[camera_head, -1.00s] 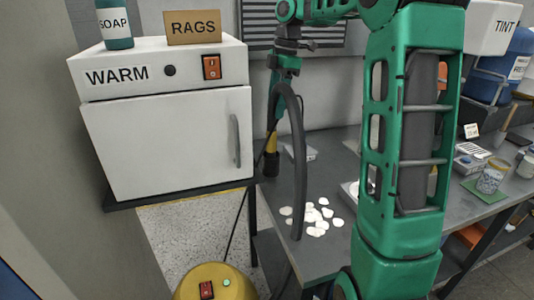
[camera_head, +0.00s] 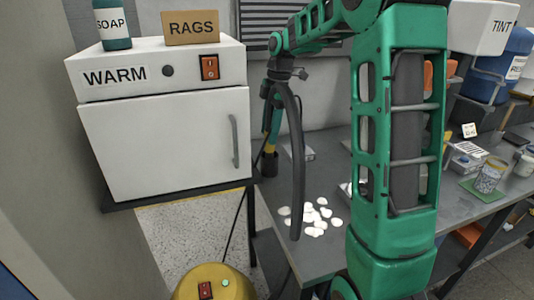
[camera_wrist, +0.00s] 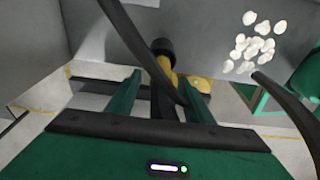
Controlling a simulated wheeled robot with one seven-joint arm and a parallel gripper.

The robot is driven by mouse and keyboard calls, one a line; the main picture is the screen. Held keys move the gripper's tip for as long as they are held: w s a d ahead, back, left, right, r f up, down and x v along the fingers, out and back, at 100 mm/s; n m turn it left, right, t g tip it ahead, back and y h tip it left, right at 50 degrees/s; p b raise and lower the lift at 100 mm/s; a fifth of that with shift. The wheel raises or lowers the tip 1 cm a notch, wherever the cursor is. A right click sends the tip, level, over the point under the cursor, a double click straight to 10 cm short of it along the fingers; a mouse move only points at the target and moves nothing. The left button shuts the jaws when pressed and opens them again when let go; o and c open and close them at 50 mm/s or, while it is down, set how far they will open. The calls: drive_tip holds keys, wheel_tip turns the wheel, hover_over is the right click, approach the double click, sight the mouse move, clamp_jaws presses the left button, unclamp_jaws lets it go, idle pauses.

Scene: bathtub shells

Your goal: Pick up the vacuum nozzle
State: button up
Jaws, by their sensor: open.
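The vacuum nozzle, a black cylinder (camera_head: 269,164) with a yellow collar, is by the left end of the grey workbench, close to the oven. In the wrist view its black end (camera_wrist: 162,47) and yellow collar lie ahead of my fingers, and a dark part runs back between them. My gripper (camera_head: 271,125) is above the nozzle, pointing down. In the wrist view its two green fingers (camera_wrist: 160,92) are apart. A black hose (camera_head: 298,170) crosses in front of them, hiding part of the nozzle. I cannot tell whether the fingers touch it.
A white warming oven (camera_head: 165,140) stands at left, carrying a soap bottle (camera_head: 113,25) and a rags box (camera_head: 190,28). The yellow vacuum body (camera_head: 225,275) is below. White pieces (camera_head: 315,218) lie on the workbench (camera_head: 275,205). Several containers stand at right.

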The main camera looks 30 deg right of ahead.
drive_tip(key=c, duration=1.1)
